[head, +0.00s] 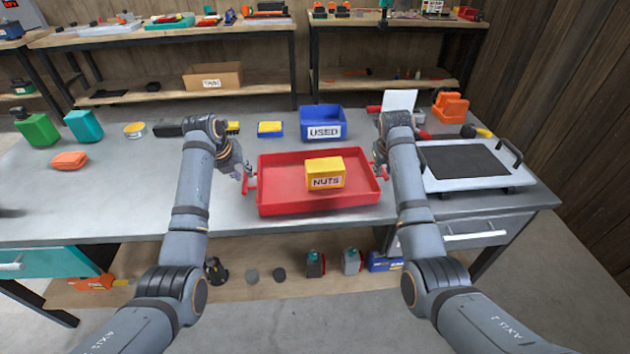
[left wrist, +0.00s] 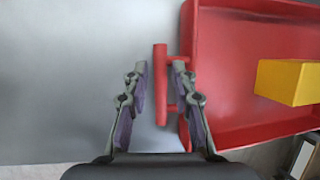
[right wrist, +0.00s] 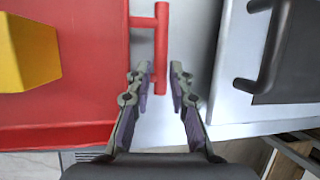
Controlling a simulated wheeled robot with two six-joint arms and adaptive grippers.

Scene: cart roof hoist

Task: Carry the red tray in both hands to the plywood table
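The red tray (head: 318,203) sits on the grey workbench near its front edge, with a yellow box labelled NUTS (head: 325,173) in it. The tray has a bar handle on each short side. My left gripper (left wrist: 160,68) is open, with its fingers on either side of the left handle (left wrist: 160,95) and a gap to the bar. My right gripper (right wrist: 161,68) is open, with its fingertips on either side of the lower end of the right handle (right wrist: 161,40). Which surface is the plywood table I cannot tell for certain.
A blue USED bin (head: 322,122) stands behind the tray. A white board with a dark pad (head: 465,160) lies close on the right. Wood-topped benches (head: 160,33) stand at the back.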

